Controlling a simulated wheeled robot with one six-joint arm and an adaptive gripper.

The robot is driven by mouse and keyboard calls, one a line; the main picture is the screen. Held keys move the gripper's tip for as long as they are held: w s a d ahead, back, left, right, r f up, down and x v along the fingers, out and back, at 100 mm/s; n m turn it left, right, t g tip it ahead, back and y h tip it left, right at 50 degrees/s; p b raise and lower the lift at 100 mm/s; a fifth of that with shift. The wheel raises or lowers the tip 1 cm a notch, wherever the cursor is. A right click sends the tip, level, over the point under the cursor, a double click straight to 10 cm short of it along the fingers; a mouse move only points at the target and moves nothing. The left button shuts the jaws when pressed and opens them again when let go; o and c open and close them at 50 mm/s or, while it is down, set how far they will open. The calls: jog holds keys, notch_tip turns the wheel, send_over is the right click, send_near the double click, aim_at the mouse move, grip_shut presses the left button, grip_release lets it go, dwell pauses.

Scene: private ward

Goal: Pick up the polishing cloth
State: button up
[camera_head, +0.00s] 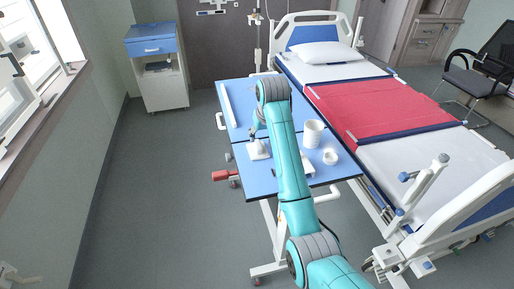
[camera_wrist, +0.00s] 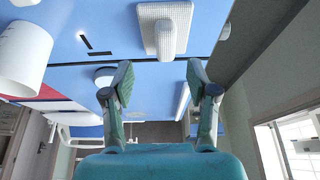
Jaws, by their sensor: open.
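A white textured pad with a raised rounded lump in its middle, which looks like the polishing cloth (camera_head: 258,151), lies on the blue overbed table (camera_head: 262,184). It also shows at the top middle of the wrist view (camera_wrist: 148,29). My gripper (camera_wrist: 160,80) is open, with its two fingers wide apart and nothing between them. In the wrist view the cloth is above the fingertips in the picture, apart from them. In the head view my arm hides most of the gripper.
A white cup (camera_head: 313,133) and a smaller white cup (camera_head: 330,157) stand to the right of my arm. A long white strip (camera_head: 229,103) lies at the table's left side. The bed (camera_head: 400,155) adjoins the table on the right. A cabinet (camera_head: 160,85) stands behind left; floor at left is clear.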

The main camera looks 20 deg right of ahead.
aim_at(258, 144)
jog(key=shift+a+x, duration=0.2)
jog(key=shift+x, duration=1.6)
jog(key=shift+a+x, duration=0.2)
jog(key=shift+x, duration=1.65)
jog(key=shift+w+r, duration=0.1)
jog(key=shift+w, duration=0.05)
grip_shut()
